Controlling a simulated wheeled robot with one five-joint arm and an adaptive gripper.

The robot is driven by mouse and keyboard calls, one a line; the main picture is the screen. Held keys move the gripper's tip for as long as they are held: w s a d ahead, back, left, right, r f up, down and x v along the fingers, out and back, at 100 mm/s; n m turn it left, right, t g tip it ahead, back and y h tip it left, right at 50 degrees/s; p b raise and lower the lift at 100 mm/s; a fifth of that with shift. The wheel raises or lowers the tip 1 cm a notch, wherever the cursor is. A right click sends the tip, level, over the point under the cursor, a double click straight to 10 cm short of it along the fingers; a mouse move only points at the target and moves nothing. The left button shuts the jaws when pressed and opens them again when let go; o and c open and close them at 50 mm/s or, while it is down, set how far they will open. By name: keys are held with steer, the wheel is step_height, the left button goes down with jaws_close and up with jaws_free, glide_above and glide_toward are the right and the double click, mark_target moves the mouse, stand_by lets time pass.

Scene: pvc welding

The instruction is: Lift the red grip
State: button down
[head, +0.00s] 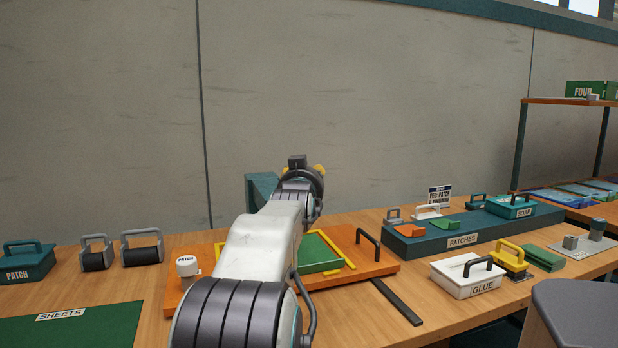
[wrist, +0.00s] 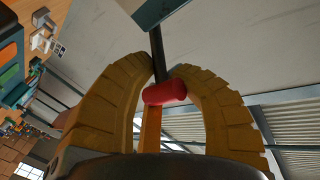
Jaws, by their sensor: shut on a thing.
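In the wrist view, the red grip (wrist: 166,92) is a short red cylinder at the end of a dark rod (wrist: 157,52). My gripper (wrist: 163,70) has its two ridged yellow fingers closed around the grip from both sides. The rod runs up to a grey and teal body at the top of the picture. In the head view my arm covers the grip, and only small yellow parts of my gripper (head: 302,168) show. A teal block (head: 260,190) stands just behind it on the left.
An orange board (head: 364,264) with a green sheet lies under my arm. A patch rack (head: 450,241) and a white glue box (head: 466,276) stand to the right. Black rollers (head: 142,253) and a teal patch box (head: 26,264) stand to the left. The wall is behind.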

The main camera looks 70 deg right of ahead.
steer(key=shift+w+f, duration=0.25)
steer(key=shift+w, duration=0.15)
steer(key=c, duration=1.4)
jaws_free()
steer(key=shift+w+a, duration=0.1)
steer(key=shift+w, duration=0.1)
steer(key=o, duration=0.6)
steer(key=shift+r, duration=0.2)
steer(key=shift+c, duration=0.2)
steer(key=shift+s, duration=0.1)
steer(key=shift+s+a+r, duration=0.1)
steer(key=shift+s+a, duration=0.05)
steer(key=shift+a, duration=0.4)
steer(key=v, duration=1.1)
